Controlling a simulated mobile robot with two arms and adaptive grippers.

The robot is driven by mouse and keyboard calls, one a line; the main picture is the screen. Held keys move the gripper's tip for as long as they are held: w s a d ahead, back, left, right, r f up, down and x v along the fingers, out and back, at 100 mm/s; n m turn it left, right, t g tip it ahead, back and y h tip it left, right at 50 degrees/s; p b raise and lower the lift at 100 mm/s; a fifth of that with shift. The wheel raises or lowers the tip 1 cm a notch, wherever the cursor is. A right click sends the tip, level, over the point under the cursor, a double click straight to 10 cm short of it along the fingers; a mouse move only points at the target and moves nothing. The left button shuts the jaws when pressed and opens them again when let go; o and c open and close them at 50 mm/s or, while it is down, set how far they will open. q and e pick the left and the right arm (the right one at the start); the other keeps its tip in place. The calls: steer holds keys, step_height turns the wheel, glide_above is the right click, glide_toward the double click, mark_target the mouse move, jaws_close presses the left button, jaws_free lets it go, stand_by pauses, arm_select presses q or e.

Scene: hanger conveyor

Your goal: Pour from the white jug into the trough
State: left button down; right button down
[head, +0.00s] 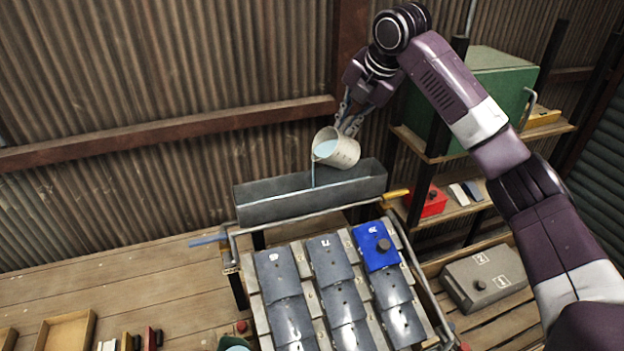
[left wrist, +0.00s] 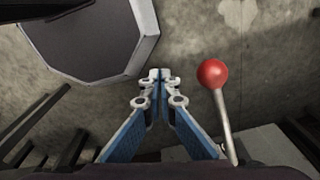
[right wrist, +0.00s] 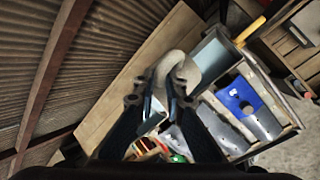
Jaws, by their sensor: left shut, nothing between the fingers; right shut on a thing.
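The white jug (head: 345,153) is tilted to the left above the grey trough (head: 285,207). A thin pale blue stream (head: 312,177) runs from its lip down into the trough. My right gripper (head: 349,122) is shut on the jug from above and behind. In the right wrist view the jug (right wrist: 173,66) shows between the fingers, with the trough (right wrist: 209,58) beside it. The level inside the trough is hard to see. My left gripper (left wrist: 158,82) is shut and empty in the left wrist view. It is out of the head view.
Below the trough is a rack of grey plates and one blue plate (head: 370,257). A shelf with a green box (head: 487,85) and a red box (head: 432,204) stands right. A red-knobbed lever (left wrist: 213,74) stands near my left gripper. The corrugated wall is close behind the trough.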

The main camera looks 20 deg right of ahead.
mark_target(331, 129)
steer(key=shift+a+r, duration=0.1)
steer(key=shift+a, duration=0.05)
steer(key=shift+a+h, duration=0.25)
steer(key=shift+h, duration=0.25)
steer(key=shift+a, duration=0.1)
stand_by(0.3)
steer(key=shift+s+a+n+t+h, duration=0.15)
steer(key=shift+a+n+t+h, duration=0.2)
steer(key=shift+h, duration=0.15)
steer(key=shift+a, duration=0.15)
stand_by(0.5)
steer(key=shift+a+f+h, duration=0.2)
steer(key=shift+a+h, duration=0.15)
steer(key=shift+h, duration=0.15)
steer(key=shift+s+a+f+n, duration=0.1)
steer(key=shift+n, duration=0.15)
stand_by(0.3)
steer(key=shift+a+f+h, duration=0.15)
steer(key=shift+a+h, duration=0.2)
steer(key=shift+h, duration=0.25)
steer(key=shift+s+a+f, duration=0.1)
steer(key=shift+a, duration=0.05)
stand_by(0.3)
